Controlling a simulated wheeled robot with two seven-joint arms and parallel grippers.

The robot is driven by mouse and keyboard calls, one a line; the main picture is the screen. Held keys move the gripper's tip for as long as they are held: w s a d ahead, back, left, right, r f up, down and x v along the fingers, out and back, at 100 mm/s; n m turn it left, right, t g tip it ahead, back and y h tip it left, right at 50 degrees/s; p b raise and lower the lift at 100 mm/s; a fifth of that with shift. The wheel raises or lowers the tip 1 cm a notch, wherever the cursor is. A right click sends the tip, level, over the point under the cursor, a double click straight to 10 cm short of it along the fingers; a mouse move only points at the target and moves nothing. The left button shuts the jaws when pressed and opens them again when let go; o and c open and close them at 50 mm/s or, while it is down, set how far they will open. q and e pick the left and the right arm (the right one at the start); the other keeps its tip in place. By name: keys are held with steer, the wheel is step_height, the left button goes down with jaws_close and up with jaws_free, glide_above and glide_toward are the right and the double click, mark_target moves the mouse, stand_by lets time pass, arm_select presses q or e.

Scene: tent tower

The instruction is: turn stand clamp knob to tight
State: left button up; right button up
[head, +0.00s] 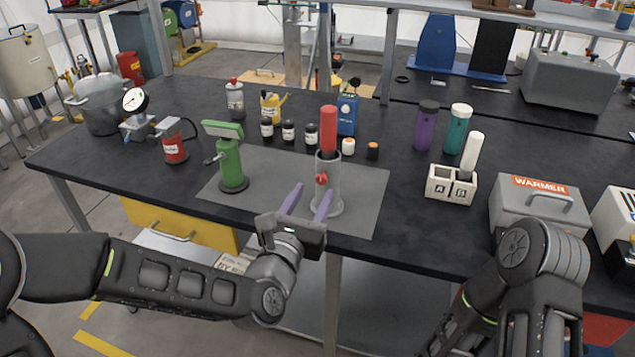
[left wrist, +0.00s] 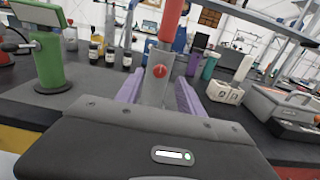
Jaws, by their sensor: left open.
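A grey upright stand (head: 328,187) stands on a grey mat (head: 268,190) near the front edge of the table. A red cylinder (head: 328,128) rises from its top. A red clamp knob (head: 321,179) sits on the stand's front side; it also shows in the left wrist view (left wrist: 160,71). My left gripper (head: 308,200) is open, with its purple fingers pointing at the stand just below the knob. In the left wrist view the fingers (left wrist: 158,95) lie on either side of the stand. I cannot tell whether they touch it. My right gripper is out of view; only its arm shows.
A green device (head: 230,163) stands left of the stand on the mat. Several small bottles and a blue box (head: 347,114) stand behind. A white A/B holder (head: 451,186) and a grey warmer (head: 541,218) are at the right. The mat's right part is clear.

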mark_target(321, 181)
arm_select(q)
steer(key=shift+x, duration=1.95)
jaws_close()
